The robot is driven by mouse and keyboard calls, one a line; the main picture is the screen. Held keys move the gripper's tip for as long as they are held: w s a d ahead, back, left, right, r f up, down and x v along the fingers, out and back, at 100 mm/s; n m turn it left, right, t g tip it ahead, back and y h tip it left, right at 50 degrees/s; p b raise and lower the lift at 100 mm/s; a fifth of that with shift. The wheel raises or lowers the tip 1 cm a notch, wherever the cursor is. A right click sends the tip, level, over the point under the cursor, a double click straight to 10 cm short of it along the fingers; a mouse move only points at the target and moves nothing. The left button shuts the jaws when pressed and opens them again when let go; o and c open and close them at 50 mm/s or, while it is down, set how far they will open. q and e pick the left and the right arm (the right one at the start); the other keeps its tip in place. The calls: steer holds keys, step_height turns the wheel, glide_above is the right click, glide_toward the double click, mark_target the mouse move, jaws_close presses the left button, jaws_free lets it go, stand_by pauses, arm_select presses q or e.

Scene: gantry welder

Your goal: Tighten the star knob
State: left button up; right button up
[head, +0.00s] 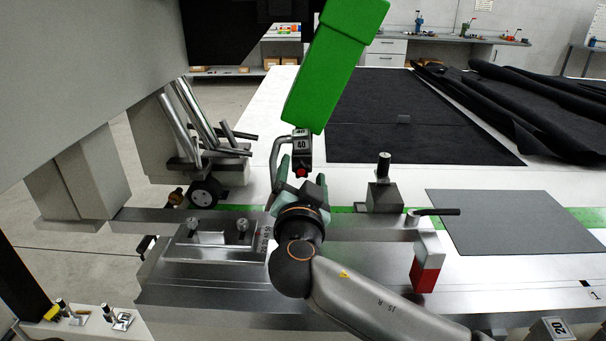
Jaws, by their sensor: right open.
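My right gripper (301,184) is near the middle of the head view, with its arm coming in from the lower right. Its teal fingers are apart and point away from me, just below a grey block marked 40 (301,145) with a red end. I cannot tell whether they touch it. I cannot clearly make out the star knob; it may be hidden behind my gripper. A dark round part with a pale hub (203,191) and a small brown knob (176,196) are to the left, apart from the gripper. My left gripper is not in view.
A green box-shaped arm (334,65) slants down above my gripper. A curved grey handle (277,160) is close on its left. A metal rail (365,232) crosses beneath. A grey sheet (515,222) lies flat.

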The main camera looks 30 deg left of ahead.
steer(key=b+v, duration=0.1)
steer(key=v, duration=1.1)
steer(key=shift+s+d, duration=0.2)
steer(key=shift+f, duration=0.1)
